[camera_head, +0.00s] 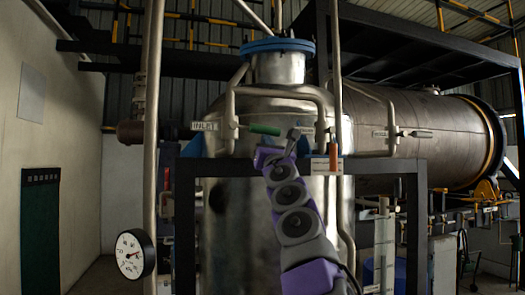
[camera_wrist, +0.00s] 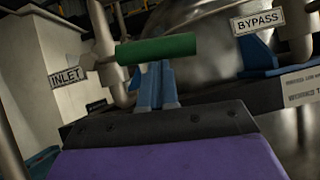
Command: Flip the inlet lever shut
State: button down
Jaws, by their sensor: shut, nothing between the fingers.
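The inlet lever has a green handle (camera_head: 265,129) that lies roughly level, pointing right from its valve beside the INLET tag (camera_head: 204,126). In the wrist view the green handle (camera_wrist: 157,48) crosses above my fingertips, with the INLET tag (camera_wrist: 67,75) to its left. My gripper (camera_head: 292,134) is at the end of the raised arm, just right of the handle's free end in the head view. In the wrist view the blue fingers of my gripper (camera_wrist: 155,72) are together and empty, their tips just below the handle. I cannot tell whether they touch it.
An orange handle (camera_head: 333,155) hangs down to the right of my gripper. A BYPASS tag (camera_wrist: 258,20) shows at upper right in the wrist view. A dark frame (camera_head: 225,167) runs across the tank's front. A gauge (camera_head: 135,254) stands at lower left.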

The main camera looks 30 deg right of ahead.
jog(key=shift+d+r+n+t+y, duration=0.15)
jog(key=shift+r+n+y, duration=0.15)
jog(key=shift+n+y, duration=0.3)
jog(key=shift+d+r+n+t+y, duration=0.15)
jog(key=shift+r+n+y, duration=0.2)
jog(key=shift+n, duration=0.45)
jog(key=shift+a, duration=0.15)
